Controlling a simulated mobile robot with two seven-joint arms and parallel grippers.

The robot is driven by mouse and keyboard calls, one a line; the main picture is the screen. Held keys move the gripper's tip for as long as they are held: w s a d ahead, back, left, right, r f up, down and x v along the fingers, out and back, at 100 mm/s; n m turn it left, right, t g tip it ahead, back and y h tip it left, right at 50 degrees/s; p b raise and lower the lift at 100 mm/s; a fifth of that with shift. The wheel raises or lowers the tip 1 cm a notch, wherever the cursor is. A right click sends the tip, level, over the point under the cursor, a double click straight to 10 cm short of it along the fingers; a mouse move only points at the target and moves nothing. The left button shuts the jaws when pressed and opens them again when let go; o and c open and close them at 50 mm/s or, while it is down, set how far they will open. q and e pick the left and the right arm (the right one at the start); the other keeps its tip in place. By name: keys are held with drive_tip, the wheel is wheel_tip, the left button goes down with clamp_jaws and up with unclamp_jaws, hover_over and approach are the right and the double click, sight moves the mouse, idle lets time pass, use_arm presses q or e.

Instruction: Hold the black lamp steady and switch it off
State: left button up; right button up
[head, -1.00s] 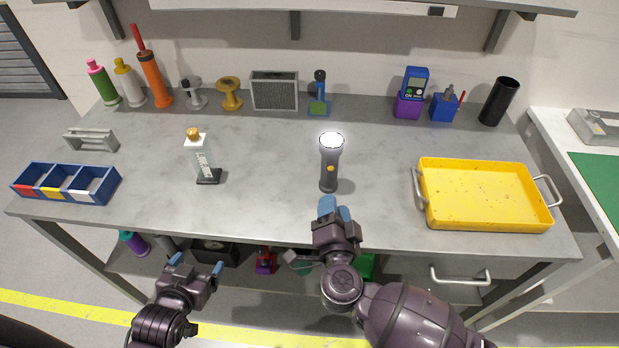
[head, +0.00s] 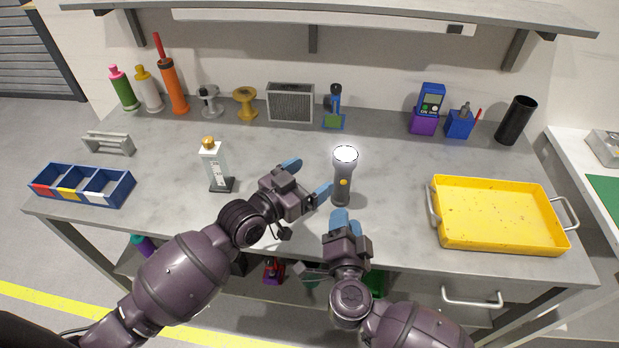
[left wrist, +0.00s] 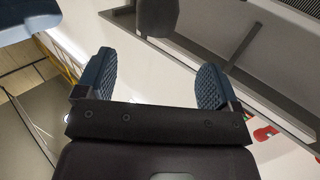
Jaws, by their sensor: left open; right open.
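The black lamp (head: 341,193) is a dark torch standing upright near the front middle of the bench. Its top glows white, and an orange button (head: 343,182) shows on its side. My left gripper (head: 307,178) is open just left of the lamp, its blue fingers pointing toward it, with nothing between them in the head view. In the left wrist view its two fingers (left wrist: 151,78) are spread apart; I cannot tell what the dark rounded shape above them is. My right gripper (head: 339,219) is in front of the lamp's base, with its fingers close together in the picture.
A white bottle-like item with a gold top (head: 214,167) stands left of my left gripper. A yellow tray (head: 500,247) lies at the right, a blue divided bin (head: 84,199) at the left. Several items line the back, including a grey box (head: 290,103).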

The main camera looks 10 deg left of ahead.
sight(337, 161)
use_arm(q)
drive_tip(key=shift+h, duration=0.3)
drive_tip(key=x, duration=1)
drive_tip(key=shift+w+d+r, duration=0.1)
drive_tip(key=shift+w+d, duration=0.05)
drive_tip(key=shift+d, duration=0.2)
drive_tip(key=shift+c, duration=0.4)
drive_tip(key=c, duration=1)
use_arm(e)
clamp_jaws()
idle(0.4)
